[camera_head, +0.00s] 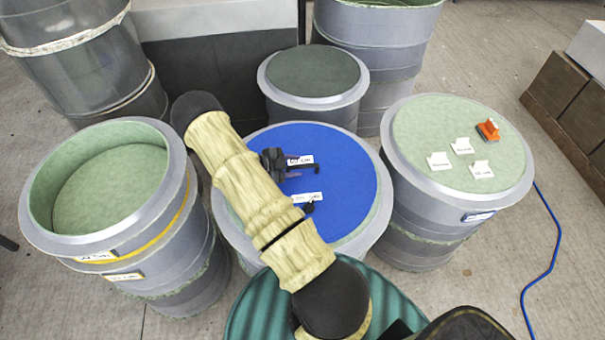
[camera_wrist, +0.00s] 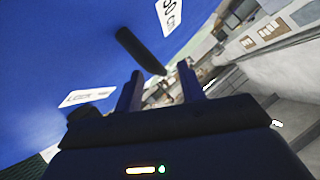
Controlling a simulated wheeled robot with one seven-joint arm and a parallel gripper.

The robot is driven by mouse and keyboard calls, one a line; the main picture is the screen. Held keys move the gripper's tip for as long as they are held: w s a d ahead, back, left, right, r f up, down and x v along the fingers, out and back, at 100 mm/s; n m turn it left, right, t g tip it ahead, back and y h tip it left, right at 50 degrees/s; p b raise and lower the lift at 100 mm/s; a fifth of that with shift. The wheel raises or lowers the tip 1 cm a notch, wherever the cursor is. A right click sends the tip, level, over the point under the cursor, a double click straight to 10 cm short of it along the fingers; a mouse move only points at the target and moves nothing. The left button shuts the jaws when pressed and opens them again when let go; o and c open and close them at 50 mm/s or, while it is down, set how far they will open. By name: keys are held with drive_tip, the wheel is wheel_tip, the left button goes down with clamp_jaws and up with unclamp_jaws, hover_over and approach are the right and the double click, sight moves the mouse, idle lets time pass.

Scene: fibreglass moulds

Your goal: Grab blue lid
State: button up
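The blue lid (camera_head: 350,180) is a flat round disc on top of the middle grey drum (camera_head: 232,220). It carries white labels and a small dark knob (camera_head: 309,208). My arm covers its left part. My gripper (camera_head: 296,164) is over the middle of the lid. In the wrist view the lid (camera_wrist: 95,45) fills the upper left. My two fingers (camera_wrist: 160,72) stand apart with nothing between them. A dark bar (camera_wrist: 139,50) lies against the blue surface just beyond the fingertips. Whether the fingers touch the lid cannot be told.
An open green-lined drum (camera_head: 110,185) stands left. A green-topped drum (camera_head: 430,120) at right bears white cards and an orange tool (camera_head: 488,130). A smaller dark-topped drum (camera_head: 313,72) stands behind. Brown boxes (camera_head: 560,85) and a blue cable (camera_head: 550,260) lie at right.

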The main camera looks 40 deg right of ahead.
sight(299, 166)
drive_tip(key=p+x, duration=0.1)
drive_tip(key=x, duration=0.3)
drive_tip(key=shift+s, duration=0.15)
clamp_jaws()
